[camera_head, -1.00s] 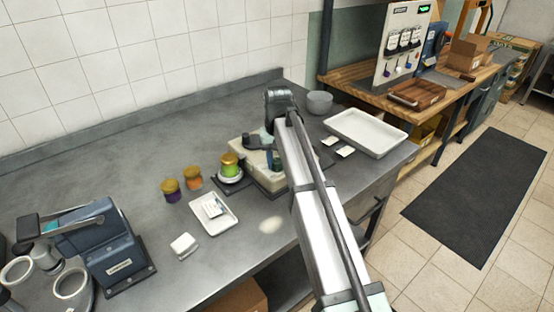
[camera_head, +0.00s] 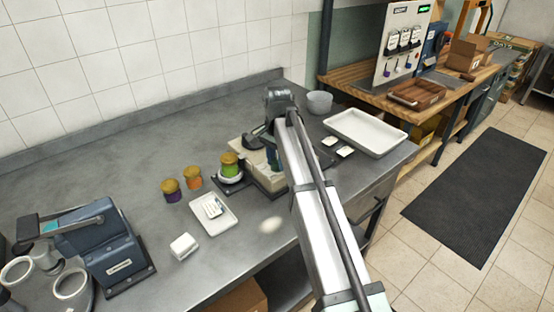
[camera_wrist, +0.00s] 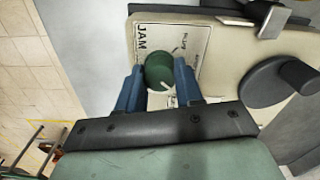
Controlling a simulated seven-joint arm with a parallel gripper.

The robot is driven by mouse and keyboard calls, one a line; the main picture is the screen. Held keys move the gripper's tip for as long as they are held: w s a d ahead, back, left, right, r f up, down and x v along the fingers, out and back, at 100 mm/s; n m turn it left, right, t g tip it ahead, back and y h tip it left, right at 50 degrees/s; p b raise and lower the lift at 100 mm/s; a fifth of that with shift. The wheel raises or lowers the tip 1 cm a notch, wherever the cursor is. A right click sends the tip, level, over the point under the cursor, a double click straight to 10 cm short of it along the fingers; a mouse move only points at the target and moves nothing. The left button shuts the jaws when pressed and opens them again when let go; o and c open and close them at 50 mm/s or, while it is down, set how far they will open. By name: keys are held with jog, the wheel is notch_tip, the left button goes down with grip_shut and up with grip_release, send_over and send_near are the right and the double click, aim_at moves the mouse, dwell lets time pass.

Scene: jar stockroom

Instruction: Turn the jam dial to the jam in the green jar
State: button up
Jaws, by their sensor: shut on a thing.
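The jam dial (camera_wrist: 158,70) is a round green knob on a cream panel (camera_wrist: 118,84) printed "JAM", in the wrist view. Smaller label words beside the knob are too blurred to read. A short white mark shows on the knob's near edge, toward the lower right. My gripper (camera_wrist: 160,82) has its two blue fingers on either side of the knob and is shut on it. In the head view my arm hides the dial. The green jar (camera_head: 230,169), with a yellow-gold lid, stands upright on a round plate at the machine's left end.
A purple jar (camera_head: 171,193) and an orange jar (camera_head: 193,180) stand left of the machine. A white tray (camera_head: 228,224) holds small packets. A blue press (camera_head: 105,250) stands at the front left.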

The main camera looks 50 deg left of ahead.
aim_at(277, 160)
jog(key=shift+m, duration=0.7)
jog(key=o, duration=1)
jog(key=shift+o, duration=0.2)
notch_tip(277, 160, up, 14)
jog(key=shift+f, duration=0.15)
dwell(0.3)
